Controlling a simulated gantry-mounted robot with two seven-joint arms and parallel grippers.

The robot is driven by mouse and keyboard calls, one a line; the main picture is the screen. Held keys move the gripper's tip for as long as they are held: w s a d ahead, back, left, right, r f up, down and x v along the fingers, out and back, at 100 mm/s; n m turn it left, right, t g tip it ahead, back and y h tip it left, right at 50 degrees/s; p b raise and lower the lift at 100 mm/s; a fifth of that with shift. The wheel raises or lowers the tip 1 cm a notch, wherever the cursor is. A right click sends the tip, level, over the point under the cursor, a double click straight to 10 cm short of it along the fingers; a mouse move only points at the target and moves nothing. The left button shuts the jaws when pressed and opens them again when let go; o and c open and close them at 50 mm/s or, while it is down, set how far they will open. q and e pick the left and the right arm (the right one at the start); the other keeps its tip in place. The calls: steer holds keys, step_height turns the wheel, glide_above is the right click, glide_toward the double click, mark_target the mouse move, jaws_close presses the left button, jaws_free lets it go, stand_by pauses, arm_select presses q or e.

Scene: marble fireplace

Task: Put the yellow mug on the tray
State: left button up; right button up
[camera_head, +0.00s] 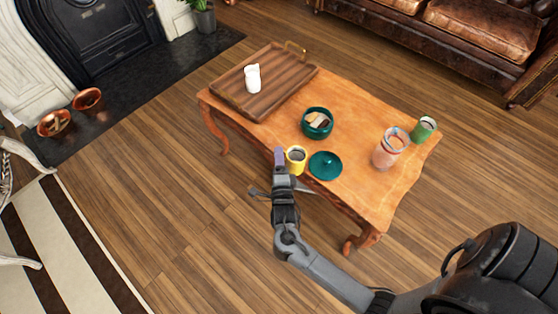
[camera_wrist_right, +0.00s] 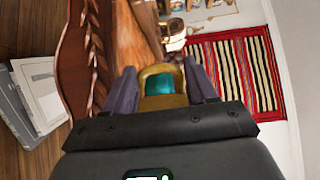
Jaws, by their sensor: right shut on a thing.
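The yellow mug (camera_head: 297,158) is at the near edge of the wooden table, with a dark inside showing. My right gripper (camera_head: 287,160) is shut on the mug, one purple finger showing at its left side. In the right wrist view the yellow mug (camera_wrist_right: 164,101) sits between the two purple fingers of my right gripper (camera_wrist_right: 163,90). I cannot tell whether the mug touches the tabletop. The brown wooden tray (camera_head: 277,95) lies at the table's far left end, with a white candle (camera_head: 253,79) on it. My left gripper is not in view.
A teal bowl (camera_head: 317,123) with things in it stands between the mug and the tray. A teal lid (camera_head: 325,166) lies just right of the mug. A pink jar (camera_head: 386,153) and a green can (camera_head: 423,130) stand at the table's right. The tray's right part is bare.

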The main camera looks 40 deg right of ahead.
steer(key=shift+r, duration=0.1)
steer(key=shift+w, duration=0.1)
steer(key=o, duration=1.3)
